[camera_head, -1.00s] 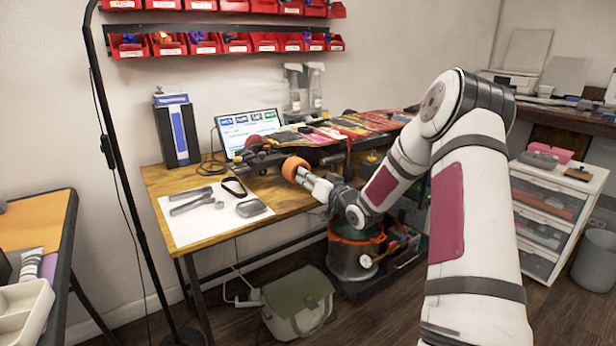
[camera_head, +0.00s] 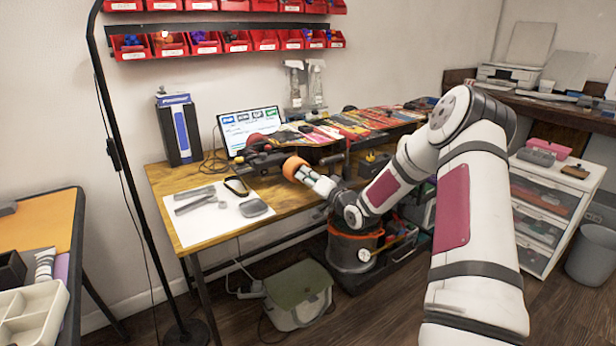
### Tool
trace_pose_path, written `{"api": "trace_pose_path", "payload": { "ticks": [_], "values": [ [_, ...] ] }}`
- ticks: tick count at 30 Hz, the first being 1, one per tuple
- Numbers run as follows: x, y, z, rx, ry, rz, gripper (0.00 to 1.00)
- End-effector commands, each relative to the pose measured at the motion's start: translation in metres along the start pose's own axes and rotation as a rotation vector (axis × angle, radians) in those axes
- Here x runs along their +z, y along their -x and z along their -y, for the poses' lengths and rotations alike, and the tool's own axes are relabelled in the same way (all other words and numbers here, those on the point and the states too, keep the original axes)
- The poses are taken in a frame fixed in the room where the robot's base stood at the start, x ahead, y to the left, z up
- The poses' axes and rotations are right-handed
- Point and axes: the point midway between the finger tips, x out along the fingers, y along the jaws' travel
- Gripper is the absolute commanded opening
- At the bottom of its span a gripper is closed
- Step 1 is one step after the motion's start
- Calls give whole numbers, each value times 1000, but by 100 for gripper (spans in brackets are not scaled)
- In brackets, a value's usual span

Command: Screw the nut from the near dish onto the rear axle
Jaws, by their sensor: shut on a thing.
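A skateboard truck is held at the left end of the workbench, with an orange wheel (camera_head: 292,167) facing me and a redder wheel (camera_head: 260,144) behind it. My gripper (camera_head: 304,174) is at the outer face of the near orange wheel, in line with its axle end. Its fingers are closed at the wheel's centre; the nut between them and the axle tip are hidden. A small grey dish (camera_head: 253,208) lies on the white mat (camera_head: 205,229); its inside is too small to make out.
Decks (camera_head: 372,122) and a screen (camera_head: 248,127) stand behind. A bag (camera_head: 299,294) and a round bin (camera_head: 354,250) stand below the bench edge.

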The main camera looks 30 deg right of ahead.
Motion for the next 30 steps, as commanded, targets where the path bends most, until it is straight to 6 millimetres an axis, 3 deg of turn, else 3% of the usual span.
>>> {"api": "trace_pose_path", "payload": {
  "ticks": [7,20,21,24,30],
  "values": [
    [0,1,-1,3,-45,2,0],
    [0,1,0,2,-475,6,0],
    [0,0,0,1,-485,7,22],
    [1,0,-1,1,-479,8,43],
    [0,0,-1,0,-476,7,43]
  ]
}}
